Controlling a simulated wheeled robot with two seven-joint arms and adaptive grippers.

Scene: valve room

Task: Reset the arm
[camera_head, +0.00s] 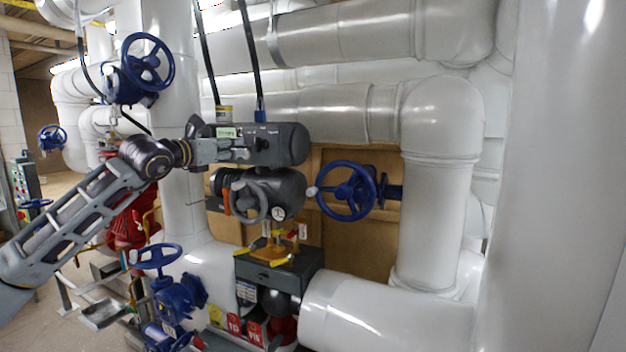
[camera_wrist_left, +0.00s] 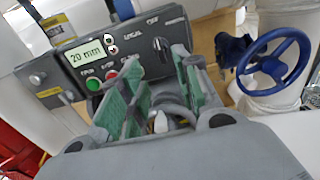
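My left arm (camera_head: 75,220) reaches in from the left in the head view. Its gripper (camera_head: 238,150) is in front of the grey actuator control box (camera_head: 285,143). In the left wrist view the gripper (camera_wrist_left: 157,80) shows two fingers with green pads, spread apart with nothing held between them. Behind the fingers is the control panel (camera_wrist_left: 150,22), with a display (camera_wrist_left: 86,52) reading "20 mm", a green button (camera_wrist_left: 93,84), a red button (camera_wrist_left: 111,74) and a black selector knob (camera_wrist_left: 160,44). Contact between fingers and panel cannot be told. My right gripper is not in view.
A blue handwheel (camera_head: 347,191) stands right of the actuator. Another blue handwheel (camera_head: 147,62) is above my arm, and a third (camera_head: 155,256) is below it. Large white pipes (camera_head: 437,190) fill the right side. A grey handwheel (camera_head: 249,202) is below the gripper.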

